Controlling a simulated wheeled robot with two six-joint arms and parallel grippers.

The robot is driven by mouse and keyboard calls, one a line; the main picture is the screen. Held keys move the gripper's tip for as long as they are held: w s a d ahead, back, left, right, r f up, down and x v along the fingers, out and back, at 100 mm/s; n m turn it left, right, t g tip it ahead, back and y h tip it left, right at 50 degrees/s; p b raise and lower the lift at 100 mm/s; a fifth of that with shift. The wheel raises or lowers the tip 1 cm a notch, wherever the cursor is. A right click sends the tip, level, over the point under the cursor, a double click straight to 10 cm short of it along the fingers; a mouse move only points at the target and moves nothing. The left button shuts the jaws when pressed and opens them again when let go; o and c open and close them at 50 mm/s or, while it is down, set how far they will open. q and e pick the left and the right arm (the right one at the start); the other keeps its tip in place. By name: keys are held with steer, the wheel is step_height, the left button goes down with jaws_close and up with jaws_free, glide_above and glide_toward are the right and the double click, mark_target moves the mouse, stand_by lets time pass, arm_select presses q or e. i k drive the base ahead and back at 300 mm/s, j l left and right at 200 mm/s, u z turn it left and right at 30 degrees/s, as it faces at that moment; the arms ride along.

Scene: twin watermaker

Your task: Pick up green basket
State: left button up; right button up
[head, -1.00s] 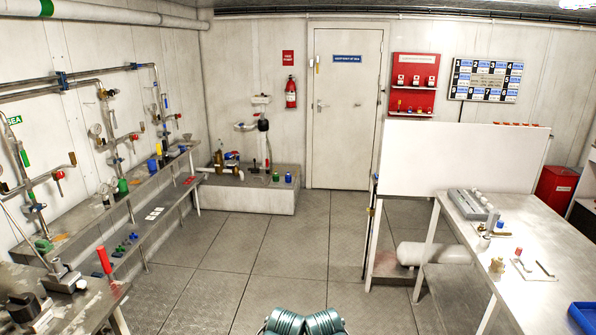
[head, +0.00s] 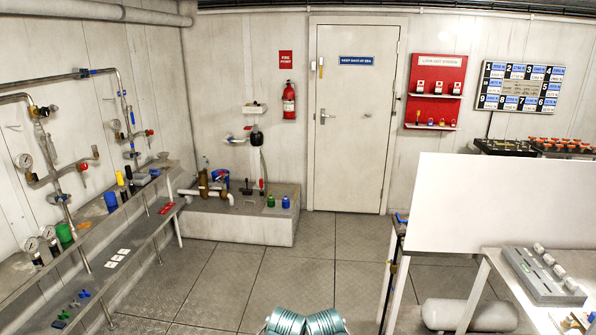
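I cannot make out a green basket in the head view. Green items that show are a small green cup (head: 64,233) on the left bench and a small green object (head: 271,201) on the low plinth by the back wall. Neither is clearly a basket. My two grippers are not in view. Only teal rounded parts of mine show at the bottom middle edge.
A stepped bench (head: 125,225) with pipes and gauges runs along the left wall. A low plinth (head: 240,228) stands before the back wall, left of a closed door (head: 350,150). A white panel (head: 500,200) and a worktable (head: 590,262) fill the right. The middle floor (head: 270,265) is clear.

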mark_target(271, 201)
steer(key=i, duration=5.35)
steer(key=i+l+u, duration=0.1)
steer(key=i+u, duration=0.15)
steer(key=i, duration=0.3)
steer(key=u, duration=0.25)
